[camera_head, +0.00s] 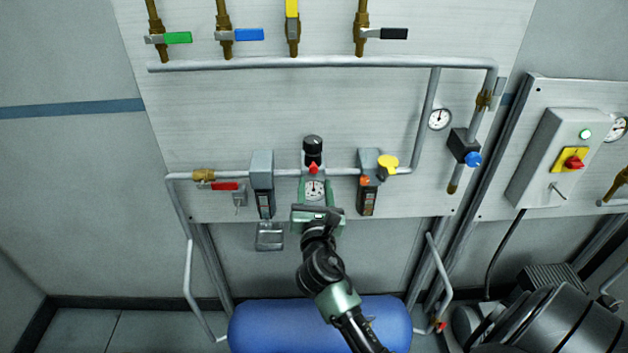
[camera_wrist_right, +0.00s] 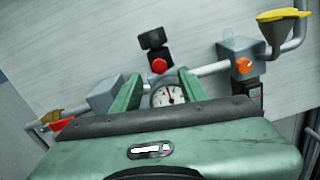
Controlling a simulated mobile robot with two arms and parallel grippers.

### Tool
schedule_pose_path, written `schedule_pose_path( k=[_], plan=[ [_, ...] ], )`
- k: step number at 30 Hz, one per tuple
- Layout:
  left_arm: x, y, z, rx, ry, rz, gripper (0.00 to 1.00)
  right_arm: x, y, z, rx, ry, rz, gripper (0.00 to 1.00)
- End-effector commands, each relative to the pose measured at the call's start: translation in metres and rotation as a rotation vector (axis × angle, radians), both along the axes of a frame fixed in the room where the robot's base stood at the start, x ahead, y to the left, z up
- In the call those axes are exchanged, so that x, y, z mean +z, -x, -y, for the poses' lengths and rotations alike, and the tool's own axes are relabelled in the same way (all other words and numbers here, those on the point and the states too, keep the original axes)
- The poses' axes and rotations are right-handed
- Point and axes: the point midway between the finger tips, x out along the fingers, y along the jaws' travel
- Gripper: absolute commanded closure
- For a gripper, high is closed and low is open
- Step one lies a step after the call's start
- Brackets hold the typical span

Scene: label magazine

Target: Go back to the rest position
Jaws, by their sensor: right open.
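My right gripper (camera_head: 315,198) reaches up from the bottom of the head view in front of the pipe panel. Its two green fingers also show in the right wrist view (camera_wrist_right: 160,88), spread apart with nothing held between them. A round white gauge (camera_head: 314,188) appears between the fingers, and it also shows in the wrist view (camera_wrist_right: 168,96). I cannot tell how far the fingertips are from it. My left gripper is not in view.
Around the gripper are a red knob (camera_wrist_right: 159,65), a grey box (camera_head: 262,168) and a yellow-capped funnel (camera_head: 388,163). A small tray (camera_head: 270,236) hangs lower left. A blue tank (camera_head: 270,325) lies below. A control box (camera_head: 553,155) is at right.

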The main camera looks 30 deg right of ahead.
Motion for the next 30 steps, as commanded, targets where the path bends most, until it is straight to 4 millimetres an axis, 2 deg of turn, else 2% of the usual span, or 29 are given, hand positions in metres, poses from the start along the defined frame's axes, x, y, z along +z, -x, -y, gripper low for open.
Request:
schedule_pose_path(
  k=[3, 7, 23, 26, 29, 30],
  plan=[
    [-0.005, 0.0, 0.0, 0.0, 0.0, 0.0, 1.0, -0.002, 0.013, -0.009, 0.001, 0.0, -0.001, 0.57],
    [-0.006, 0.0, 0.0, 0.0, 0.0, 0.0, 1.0, -0.001, 0.019, -0.012, 0.0, 0.0, -0.001, 0.57],
    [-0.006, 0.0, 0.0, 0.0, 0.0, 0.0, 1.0, -0.001, 0.019, -0.013, 0.001, -0.002, -0.001, 0.57],
    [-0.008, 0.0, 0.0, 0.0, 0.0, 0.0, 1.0, -0.018, 0.017, -0.016, 0.016, -0.045, -0.01, 0.57],
    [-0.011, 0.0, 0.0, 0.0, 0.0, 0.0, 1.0, -0.063, 0.013, -0.027, 0.048, -0.161, -0.035, 0.57],
    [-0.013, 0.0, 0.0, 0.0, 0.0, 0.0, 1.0, -0.088, 0.012, -0.033, 0.061, -0.232, -0.047, 0.57]
  ],
)
